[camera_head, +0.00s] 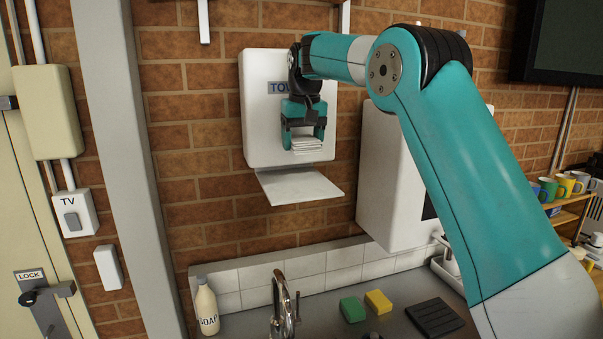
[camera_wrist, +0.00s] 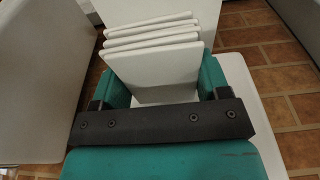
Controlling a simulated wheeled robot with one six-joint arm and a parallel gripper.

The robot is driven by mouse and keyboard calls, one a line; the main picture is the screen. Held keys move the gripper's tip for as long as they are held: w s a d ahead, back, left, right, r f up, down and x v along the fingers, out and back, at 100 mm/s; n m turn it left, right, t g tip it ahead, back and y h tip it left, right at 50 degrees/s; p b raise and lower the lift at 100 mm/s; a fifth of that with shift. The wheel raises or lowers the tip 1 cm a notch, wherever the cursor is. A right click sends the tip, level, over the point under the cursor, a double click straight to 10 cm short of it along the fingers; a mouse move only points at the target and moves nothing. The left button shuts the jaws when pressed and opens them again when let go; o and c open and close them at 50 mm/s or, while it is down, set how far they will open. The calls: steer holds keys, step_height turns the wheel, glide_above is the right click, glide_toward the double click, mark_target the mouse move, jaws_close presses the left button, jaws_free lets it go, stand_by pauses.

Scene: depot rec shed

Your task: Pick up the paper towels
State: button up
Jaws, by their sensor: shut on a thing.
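The paper towels (camera_head: 305,143) are a small white folded stack in front of the white towel dispenser (camera_head: 258,125) on the brick wall. My gripper (camera_head: 303,138) is shut on the stack, with one teal finger at each side. In the wrist view the towels (camera_wrist: 155,60) show as several layered white sheets between the fingers of my gripper (camera_wrist: 160,88). The dispenser's open flap or tray (camera_head: 300,186) juts out below the stack, and the stack appears clear of it.
Below is a grey counter with a tap (camera_head: 284,305), a soap bottle (camera_head: 206,306), a green sponge (camera_head: 353,309), a yellow sponge (camera_head: 378,302) and a black ridged mat (camera_head: 434,317). A white wall box (camera_head: 385,180) hangs right of the dispenser. Mugs (camera_head: 567,184) stand on a shelf at right.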

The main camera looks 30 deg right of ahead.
mark_target(300, 137)
step_height(300, 137, up, 5)
steer(key=shift+r+p, duration=0.1)
steer(key=shift+p, duration=1.15)
steer(key=shift+a+b, duration=0.1)
steer(key=shift+b, duration=0.55)
steer(key=shift+w+r+b, duration=0.3)
steer(key=shift+b, duration=0.3)
steer(key=shift+s+r+b, duration=0.3)
steer(key=shift+r+b, duration=0.2)
steer(key=shift+r, duration=0.1)
step_height(300, 137, up, 3)
steer(key=shift+f+p, duration=0.15)
steer(key=shift+p, duration=0.9)
steer(key=shift+r, duration=0.25)
